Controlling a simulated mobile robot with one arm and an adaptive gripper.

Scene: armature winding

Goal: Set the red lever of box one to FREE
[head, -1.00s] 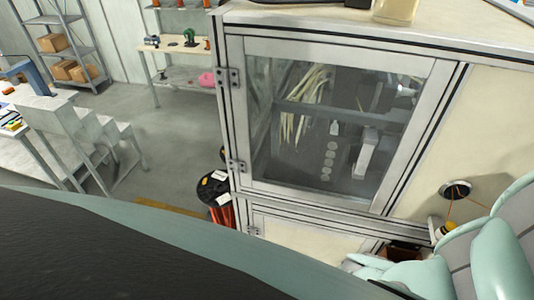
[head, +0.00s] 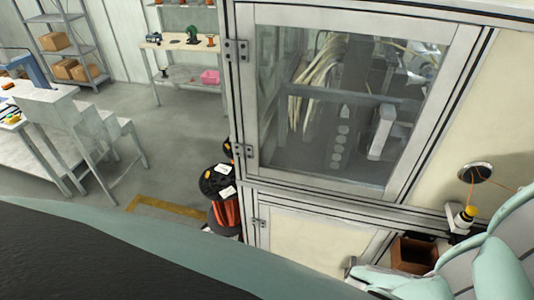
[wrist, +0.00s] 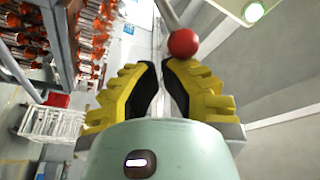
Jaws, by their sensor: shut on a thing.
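The lever's red ball knob (wrist: 183,43) is in the wrist view, on the end of a grey rod (wrist: 168,14) that comes in from the top. My gripper (wrist: 160,66) has its two yellow-padded fingers drawn in close to each other, shut on the red lever. The knob shows at the fingertips, overlapping the right one. The exact contact between pads and lever is hard to see. The face of box one and its lever markings cannot be made out. In the head view neither the red knob nor my fingertips show.
A framed cabinet with a glass door (head: 350,110) fills the right of the head view. A yellow-topped fitting (head: 465,214) and a brown open box (head: 414,255) are low right. Dark-topped spools (head: 217,181) stand beside it. The wrist view shows a white wire basket (wrist: 50,123).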

